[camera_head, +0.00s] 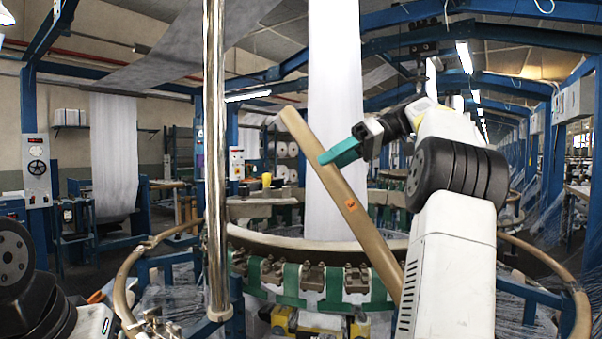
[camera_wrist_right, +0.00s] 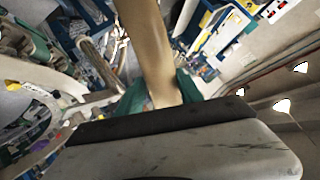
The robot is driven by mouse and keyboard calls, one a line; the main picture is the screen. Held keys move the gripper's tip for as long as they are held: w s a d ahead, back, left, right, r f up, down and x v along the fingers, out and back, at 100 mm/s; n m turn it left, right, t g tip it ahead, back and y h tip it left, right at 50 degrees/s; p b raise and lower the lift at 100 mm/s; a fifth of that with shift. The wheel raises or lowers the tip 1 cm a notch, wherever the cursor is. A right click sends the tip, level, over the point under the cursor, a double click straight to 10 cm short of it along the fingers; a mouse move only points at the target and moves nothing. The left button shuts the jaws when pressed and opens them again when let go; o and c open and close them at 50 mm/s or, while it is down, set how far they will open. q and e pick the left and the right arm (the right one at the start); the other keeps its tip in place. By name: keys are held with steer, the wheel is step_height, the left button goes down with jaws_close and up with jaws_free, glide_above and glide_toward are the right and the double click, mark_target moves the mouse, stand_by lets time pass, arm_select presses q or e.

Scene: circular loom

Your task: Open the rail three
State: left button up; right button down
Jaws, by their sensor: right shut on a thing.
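A long tan rail (camera_head: 338,188) stands raised and tilted above the circular loom, its upper end leaning to the left. It has a small orange mark on its side. My right gripper (camera_head: 341,153) has teal fingers that meet the rail in its upper half and is shut on it. In the right wrist view the rail (camera_wrist_right: 148,45) runs down between the teal fingers of the right gripper (camera_wrist_right: 160,98). The rail's lower end is hidden behind my right arm. My left arm shows only at the lower left edge; its gripper is out of view.
The round loom (camera_head: 310,244) with green and metal parts lies ahead. Other curved tan rails stand at the left (camera_head: 125,280) and right (camera_head: 540,255). A shiny vertical pole (camera_head: 215,170) stands left of centre. White fabric (camera_head: 335,80) hangs down behind the raised rail.

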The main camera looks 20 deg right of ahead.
steer(key=shift+d, duration=0.25)
steer(key=c, duration=0.8)
jaws_free()
steer(key=shift+s, duration=0.1)
steer(key=shift+o, duration=0.2)
steer(key=shift+r, duration=0.1)
